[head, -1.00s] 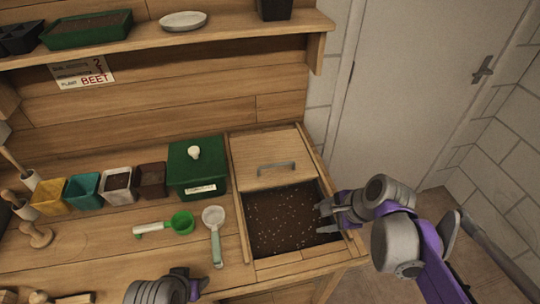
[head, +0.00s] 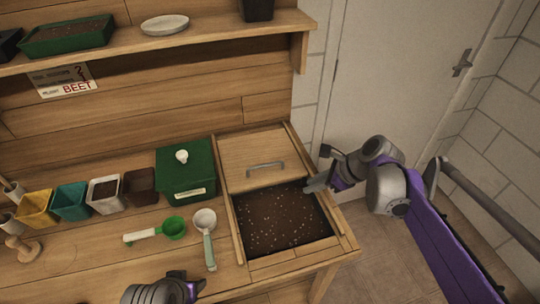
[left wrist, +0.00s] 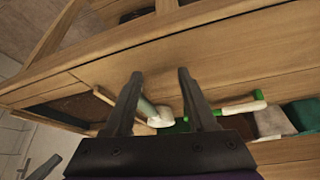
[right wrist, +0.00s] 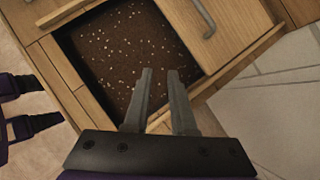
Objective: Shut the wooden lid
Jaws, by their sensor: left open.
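The wooden lid (head: 255,150) with its grey bar handle (head: 266,168) is slid back over the rear part of a soil bin. The front part of the bin is open and shows dark soil (head: 285,222) with white specks. The lid and handle also show in the right wrist view (right wrist: 226,22). My right gripper (head: 309,187) is at the bin's right side, near the lid's front right corner. Its fingers are partly apart and nothing is between them. My left gripper (left wrist: 159,72) is open and empty over the bench front, left of the bin.
A green box with a white knob (head: 188,170) stands left of the lid. A white scoop (head: 205,222) and a green scoop (head: 172,228) lie on the bench. Small pots stand further left. A shelf (head: 200,35) hangs above.

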